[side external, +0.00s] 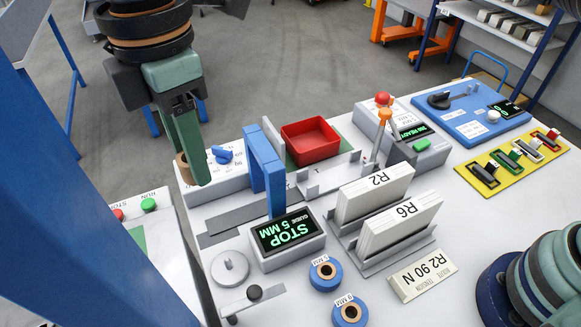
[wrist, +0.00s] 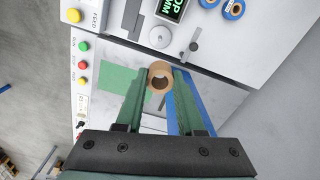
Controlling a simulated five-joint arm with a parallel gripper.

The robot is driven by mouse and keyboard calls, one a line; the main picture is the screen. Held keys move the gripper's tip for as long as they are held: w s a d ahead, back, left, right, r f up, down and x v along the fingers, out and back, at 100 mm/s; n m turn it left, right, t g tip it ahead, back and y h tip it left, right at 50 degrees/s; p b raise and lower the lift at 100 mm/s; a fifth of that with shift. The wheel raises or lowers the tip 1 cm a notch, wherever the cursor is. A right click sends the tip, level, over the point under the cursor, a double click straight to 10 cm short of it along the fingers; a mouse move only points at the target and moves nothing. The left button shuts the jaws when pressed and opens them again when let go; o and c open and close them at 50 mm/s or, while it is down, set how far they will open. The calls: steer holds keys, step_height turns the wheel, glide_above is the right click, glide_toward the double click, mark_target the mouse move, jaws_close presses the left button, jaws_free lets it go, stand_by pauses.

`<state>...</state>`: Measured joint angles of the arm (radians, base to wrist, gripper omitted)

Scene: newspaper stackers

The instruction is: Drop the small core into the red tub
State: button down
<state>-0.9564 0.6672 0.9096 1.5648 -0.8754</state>
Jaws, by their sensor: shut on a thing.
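The small core (side external: 181,168) is a short brown cardboard ring. In the wrist view the core (wrist: 160,75) sits between the two green fingertips, its open end facing the camera. My gripper (side external: 193,172) is shut on it and holds it up at the left end of the work table; my gripper also shows in the wrist view (wrist: 159,88). In the side view a finger hides part of the core. The red tub (side external: 311,141) is an open square tub to the right of my gripper, beyond the blue arch. The tub is not in the wrist view.
A blue arch (side external: 262,158) stands between my gripper and the tub. A grey dial box (side external: 207,170) is close beside the core. A STOP display (side external: 287,236), two blue-rimmed rolls (side external: 325,273) and upright R2 and R6 stacks (side external: 401,228) stand nearer the camera.

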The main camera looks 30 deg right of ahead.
steer(key=w+d, duration=1.2)
steer(key=w, duration=0.1)
glide_above(316, 145)
step_height(316, 145, down, 14)
steer(key=shift+f, duration=3.55)
steer(key=shift+c, duration=2.2)
jaws_free()
steer(key=shift+r, duration=0.1)
step_height(316, 145, up, 12)
